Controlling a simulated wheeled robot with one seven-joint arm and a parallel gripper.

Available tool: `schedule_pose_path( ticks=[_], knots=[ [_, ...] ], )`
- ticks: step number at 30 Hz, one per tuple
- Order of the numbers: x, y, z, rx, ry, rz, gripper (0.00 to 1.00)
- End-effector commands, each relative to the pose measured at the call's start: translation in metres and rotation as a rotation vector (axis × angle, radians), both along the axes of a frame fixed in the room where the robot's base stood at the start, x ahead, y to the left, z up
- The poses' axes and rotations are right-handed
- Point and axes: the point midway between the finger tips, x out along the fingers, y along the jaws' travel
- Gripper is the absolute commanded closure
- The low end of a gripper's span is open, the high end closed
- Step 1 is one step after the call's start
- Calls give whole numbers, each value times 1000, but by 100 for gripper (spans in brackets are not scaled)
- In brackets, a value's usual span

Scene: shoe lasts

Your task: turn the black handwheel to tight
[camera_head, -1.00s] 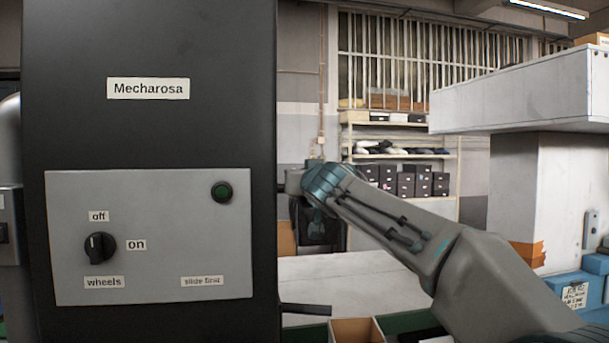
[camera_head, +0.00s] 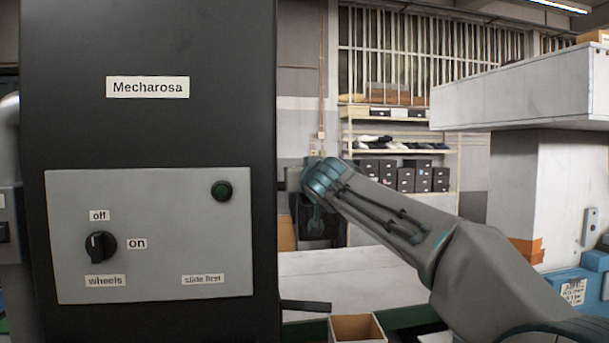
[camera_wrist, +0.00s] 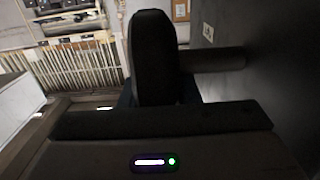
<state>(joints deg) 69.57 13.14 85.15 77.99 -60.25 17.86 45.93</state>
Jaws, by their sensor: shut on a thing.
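The black handwheel (camera_wrist: 153,58) stands edge-on in the wrist view, a thick rounded black rim. Its dark shaft (camera_wrist: 215,59) runs right to a dark panel. My gripper (camera_wrist: 157,96) has its blue-dark fingers on both sides of the rim and is shut on it; the fingertips are mostly hidden behind the wheel and the gripper body. In the head view my gripper (camera_head: 315,222) hangs below the wrist, just right of the black Mecharosa cabinet (camera_head: 150,130). The handwheel cannot be made out clearly there, and I see no tight mark.
An open box (camera_head: 357,328) is below my arm. A white machine (camera_head: 530,90) stands right.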

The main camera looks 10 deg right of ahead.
Motion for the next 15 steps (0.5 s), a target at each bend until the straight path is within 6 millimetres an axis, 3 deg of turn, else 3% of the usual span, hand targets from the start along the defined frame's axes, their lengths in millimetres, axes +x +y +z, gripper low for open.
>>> schedule_pose_path(
  ticks=[15],
  knots=[
    [6, 3, 3, 1, 280, 7, 94]
  ],
)
